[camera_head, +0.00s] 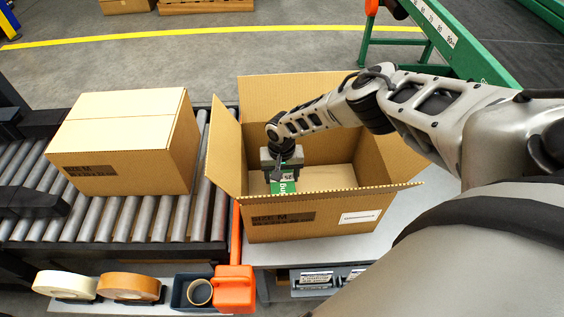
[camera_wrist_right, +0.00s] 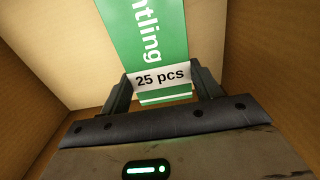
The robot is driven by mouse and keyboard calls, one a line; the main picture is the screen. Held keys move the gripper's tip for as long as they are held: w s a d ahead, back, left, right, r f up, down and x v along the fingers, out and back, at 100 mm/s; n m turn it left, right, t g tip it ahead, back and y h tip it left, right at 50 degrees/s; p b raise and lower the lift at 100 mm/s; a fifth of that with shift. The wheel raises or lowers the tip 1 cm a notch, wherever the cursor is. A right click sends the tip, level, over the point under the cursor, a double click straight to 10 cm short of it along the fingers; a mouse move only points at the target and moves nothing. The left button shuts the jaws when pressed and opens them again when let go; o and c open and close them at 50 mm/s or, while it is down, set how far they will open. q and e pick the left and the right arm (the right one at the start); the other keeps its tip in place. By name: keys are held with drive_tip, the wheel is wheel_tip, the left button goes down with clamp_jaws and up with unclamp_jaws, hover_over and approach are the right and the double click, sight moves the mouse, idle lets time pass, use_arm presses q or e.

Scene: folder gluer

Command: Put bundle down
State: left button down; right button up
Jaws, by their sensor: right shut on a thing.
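My right arm reaches into an open cardboard box (camera_head: 280,225) on the grey table. My right gripper (camera_head: 283,180) is inside the box and shut on a green bundle (camera_head: 284,187). In the right wrist view the green bundle (camera_wrist_right: 157,35) has white lettering and a white band reading "25 pcs" (camera_wrist_right: 160,77). The gripper's two fingers (camera_wrist_right: 163,88) sit on either side of the band. The box floor shows pale behind the bundle. I cannot tell whether the bundle touches the floor. My left gripper is not in view.
A closed cardboard box (camera_head: 125,145) stands on the roller conveyor (camera_head: 100,215) to the left. Tape rolls (camera_head: 130,287) and an orange tape dispenser (camera_head: 234,289) lie in front. The open box's flaps stand up around my right arm. A green machine frame (camera_head: 450,40) is behind.

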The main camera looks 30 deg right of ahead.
drive_tip(key=shift+f, duration=0.3)
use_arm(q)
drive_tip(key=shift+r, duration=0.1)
use_arm(e)
drive_tip(key=shift+f, duration=0.1)
drive_tip(key=shift+f+b, duration=0.55)
drive_tip(key=shift+b, duration=0.05)
drive_tip(key=o, duration=1.1)
drive_tip(key=shift+c, duration=0.2)
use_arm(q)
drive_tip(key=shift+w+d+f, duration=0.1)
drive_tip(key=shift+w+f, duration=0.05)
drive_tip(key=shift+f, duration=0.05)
use_arm(e)
drive_tip(key=shift+r, duration=0.1)
